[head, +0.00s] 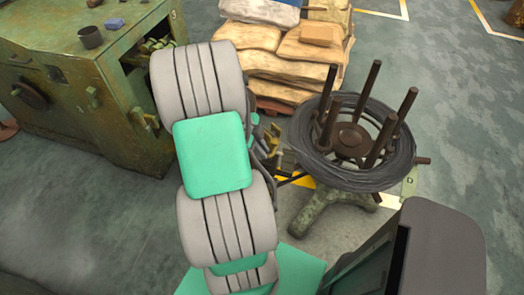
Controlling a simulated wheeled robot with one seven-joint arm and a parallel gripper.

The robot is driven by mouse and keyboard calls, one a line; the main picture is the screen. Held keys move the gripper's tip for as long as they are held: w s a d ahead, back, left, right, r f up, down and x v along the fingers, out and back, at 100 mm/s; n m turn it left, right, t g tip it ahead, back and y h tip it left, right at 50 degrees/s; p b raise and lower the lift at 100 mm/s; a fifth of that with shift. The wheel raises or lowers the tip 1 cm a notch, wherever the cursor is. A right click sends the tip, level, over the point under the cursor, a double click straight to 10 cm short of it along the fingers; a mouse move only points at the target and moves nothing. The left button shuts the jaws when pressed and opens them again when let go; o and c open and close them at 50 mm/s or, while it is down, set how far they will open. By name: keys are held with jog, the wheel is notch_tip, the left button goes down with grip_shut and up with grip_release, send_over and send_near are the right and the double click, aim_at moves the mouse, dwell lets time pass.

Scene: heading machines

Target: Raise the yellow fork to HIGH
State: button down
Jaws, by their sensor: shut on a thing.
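My arm crosses the middle of the head view and covers much of the work spot. Just right of it, small dark and teal parts of my gripper (264,143) show, mostly hidden behind the arm. A small dull-yellow piece, which looks like the yellow fork (273,130), shows right at the gripper. The gripper is shut on it, though the contact itself is too small and covered to see clearly. The rest of the fork and any HIGH marking cannot be made out.
A wire coil (313,165) lies on a reel stand with upright rods (408,102), close to the right of my gripper. Stacked sacks (265,65) stand behind. A worn green machine (60,110) with a dark cup (90,37) fills the left. Floor is clear at lower left.

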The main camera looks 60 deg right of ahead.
jog(key=c, duration=1.5)
grip_release()
jog(key=shift+r, duration=0.15)
jog(key=shift+o, duration=0.2)
jog(key=v, duration=0.7)
jog(key=shift+w+r+b, duration=0.15)
jog(key=shift+r+b, duration=0.2)
jog(key=shift+b, duration=0.1)
